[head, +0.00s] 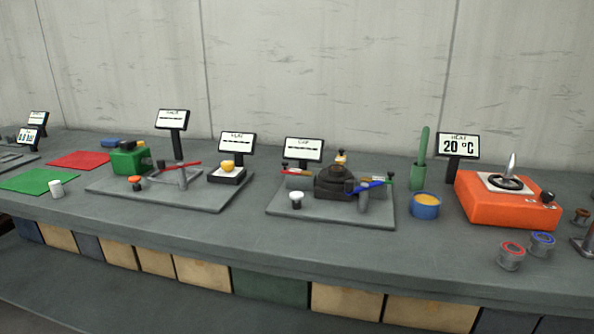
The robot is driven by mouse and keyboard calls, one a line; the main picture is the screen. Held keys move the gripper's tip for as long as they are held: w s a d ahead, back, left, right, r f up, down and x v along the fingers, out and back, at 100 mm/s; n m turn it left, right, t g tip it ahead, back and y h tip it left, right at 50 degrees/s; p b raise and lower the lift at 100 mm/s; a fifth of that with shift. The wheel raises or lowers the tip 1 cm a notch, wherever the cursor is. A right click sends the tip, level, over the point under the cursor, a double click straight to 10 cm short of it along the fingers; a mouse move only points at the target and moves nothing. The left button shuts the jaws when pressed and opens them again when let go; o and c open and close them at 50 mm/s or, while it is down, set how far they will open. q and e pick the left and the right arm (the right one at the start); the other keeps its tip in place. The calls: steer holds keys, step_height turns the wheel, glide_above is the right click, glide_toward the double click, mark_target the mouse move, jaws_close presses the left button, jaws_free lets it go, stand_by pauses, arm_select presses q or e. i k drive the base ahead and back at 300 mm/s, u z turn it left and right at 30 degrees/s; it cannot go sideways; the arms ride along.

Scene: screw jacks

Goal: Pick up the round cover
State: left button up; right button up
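I cannot tell for sure which thing is the round cover. A dark, stepped round body (333,187) stands on the middle grey plate (315,217), with a small pale-and-orange knob (341,158) at its top. A black ring (506,183) lies around the foot of a pointed metal piece (511,165) on the orange box (490,207) at the right. Neither of my grippers is in view.
Red-handled and blue-handled parts stick out near the dark body. A blue tub (425,206), a green holder (418,178), and two small tins (511,257) (541,244) stand to the right. The bench front is mostly clear.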

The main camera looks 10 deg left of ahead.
mark_target(328, 173)
steer(key=k, duration=0.3)
steer(key=u, duration=1.1)
steer(key=i, duration=1.3)
steer(key=z, duration=0.1)
